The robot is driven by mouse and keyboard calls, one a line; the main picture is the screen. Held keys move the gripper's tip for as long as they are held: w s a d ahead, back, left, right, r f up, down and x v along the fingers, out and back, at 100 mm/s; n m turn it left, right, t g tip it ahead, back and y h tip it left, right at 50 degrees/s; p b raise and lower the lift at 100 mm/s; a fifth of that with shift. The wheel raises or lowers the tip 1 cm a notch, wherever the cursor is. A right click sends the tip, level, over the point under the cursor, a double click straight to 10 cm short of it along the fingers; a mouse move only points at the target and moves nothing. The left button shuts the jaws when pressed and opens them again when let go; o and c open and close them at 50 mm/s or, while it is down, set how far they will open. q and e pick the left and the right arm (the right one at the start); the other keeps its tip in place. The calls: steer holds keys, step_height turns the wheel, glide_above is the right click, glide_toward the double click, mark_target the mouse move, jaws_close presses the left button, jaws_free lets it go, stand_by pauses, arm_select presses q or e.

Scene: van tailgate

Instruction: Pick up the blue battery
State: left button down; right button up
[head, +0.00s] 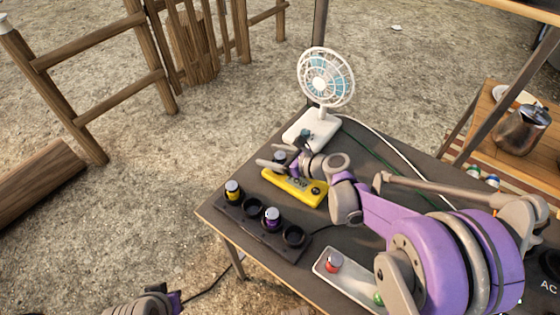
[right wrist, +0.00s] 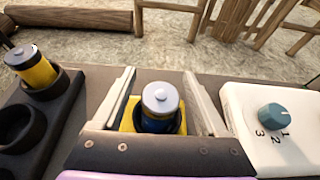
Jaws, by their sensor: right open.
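The blue battery (right wrist: 158,112) stands upright in a dark round socket on the yellow unit. Its silver cap faces up. My right gripper (right wrist: 162,88) is open, with one finger on each side of the battery and gaps showing on both sides. In the head view, the right gripper (head: 284,156) is at the far end of the yellow unit (head: 293,187), which reads "LOW", and only a little of the blue battery (head: 279,157) shows. Part of my left arm, probably at the left gripper (head: 155,303), shows at the bottom edge; its jaws cannot be made out.
A dark rack (head: 258,229) holds a yellow battery (head: 232,190) and a purple one (head: 271,218), beside empty sockets. A white fan (head: 325,80) stands close by the right gripper; its dial shows in the wrist view (right wrist: 274,117).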

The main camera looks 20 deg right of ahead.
jaws_close()
stand_by(0.3)
